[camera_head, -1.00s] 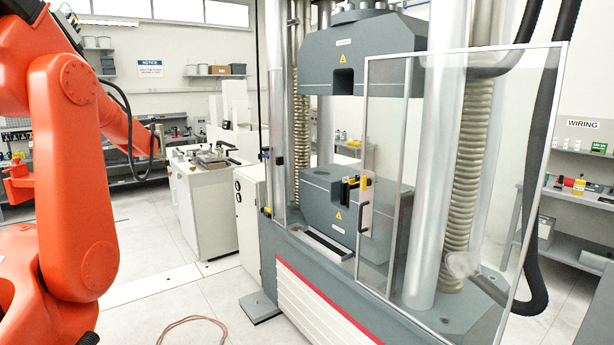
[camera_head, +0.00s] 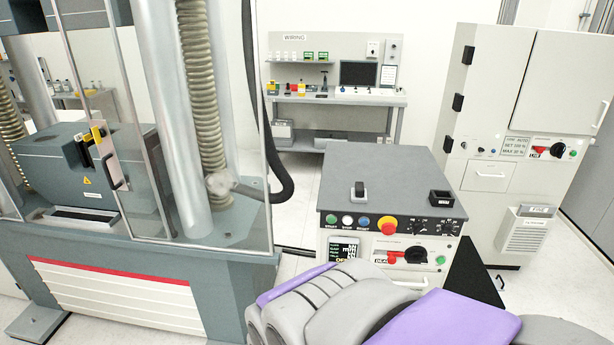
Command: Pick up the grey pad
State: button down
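I cannot pick out a grey pad for certain in this view. A small black and grey item (camera_head: 359,191) stands on the grey top of the control console (camera_head: 400,172); it is too small to identify. A black open-topped holder (camera_head: 441,198) sits near the right edge of the same top. My gripper is not in view.
The testing machine (camera_head: 120,245) with its clear guard fills the left. A wiring bench (camera_head: 340,97) stands at the back, a white cabinet (camera_head: 530,110) at the right. White floor shows between machine and console.

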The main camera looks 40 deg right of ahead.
aim_at(358, 193)
jog(key=z, duration=1.35)
jog(key=k+l, duration=0.05)
